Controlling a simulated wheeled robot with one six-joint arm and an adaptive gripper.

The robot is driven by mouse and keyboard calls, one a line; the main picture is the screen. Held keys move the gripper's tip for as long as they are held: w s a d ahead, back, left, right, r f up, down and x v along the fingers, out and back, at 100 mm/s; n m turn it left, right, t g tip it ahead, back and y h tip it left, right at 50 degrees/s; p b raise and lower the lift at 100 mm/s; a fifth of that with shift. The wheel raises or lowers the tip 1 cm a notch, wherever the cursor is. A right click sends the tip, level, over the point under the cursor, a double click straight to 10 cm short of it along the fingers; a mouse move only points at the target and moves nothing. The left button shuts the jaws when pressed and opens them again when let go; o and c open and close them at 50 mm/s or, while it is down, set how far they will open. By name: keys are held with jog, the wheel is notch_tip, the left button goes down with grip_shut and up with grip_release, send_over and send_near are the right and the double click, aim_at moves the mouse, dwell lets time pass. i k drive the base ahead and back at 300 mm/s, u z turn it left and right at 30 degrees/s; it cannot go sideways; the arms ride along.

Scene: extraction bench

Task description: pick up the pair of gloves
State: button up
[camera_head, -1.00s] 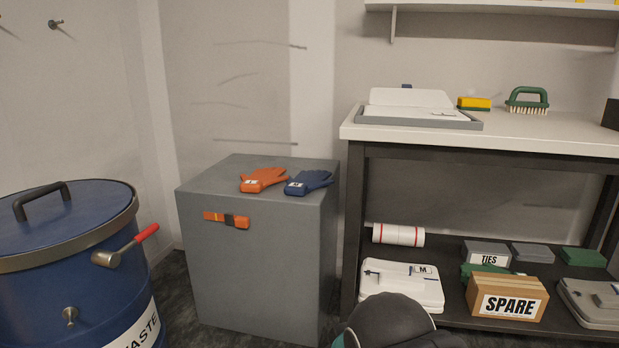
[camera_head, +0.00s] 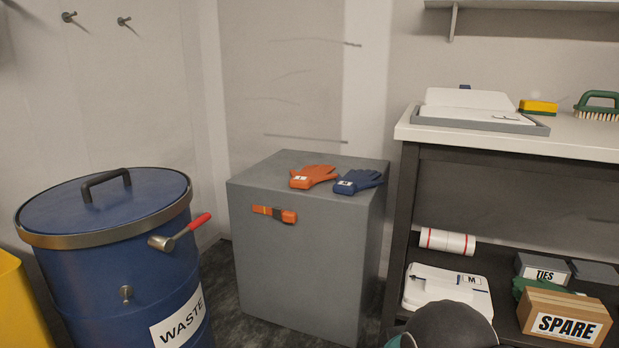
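An orange glove (camera_head: 313,176) and a dark blue glove (camera_head: 358,181) lie flat, close together, on top of a grey cabinet (camera_head: 265,169). Each has a small white label at its cuff. The blue glove is to the right of the orange one, nearer the cabinet's right edge. A green glove-like item (camera_head: 535,287) lies partly hidden on the lower shelf behind a carton. My gripper is not in view; only a dark rounded part, which I cannot tell for sure, shows at the bottom edge.
A blue waste drum (camera_head: 95,265) with a red-handled lever stands left of the cabinet. A workbench (camera_head: 560,139) with a grey tray (camera_head: 480,121) stands at right. Its lower shelf holds a SPARE carton (camera_head: 564,318) and a white case (camera_head: 447,290). Dark floor shows between drum and cabinet.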

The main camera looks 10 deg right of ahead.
aim_at(308, 175)
jog(key=z, duration=0.55)
jog(key=k, duration=0.6)
jog(key=z, duration=0.75)
jog(key=i, duration=1.55)
jog(key=u, duration=1.3)
jog(key=i, duration=0.35)
jog(key=u, duration=0.25)
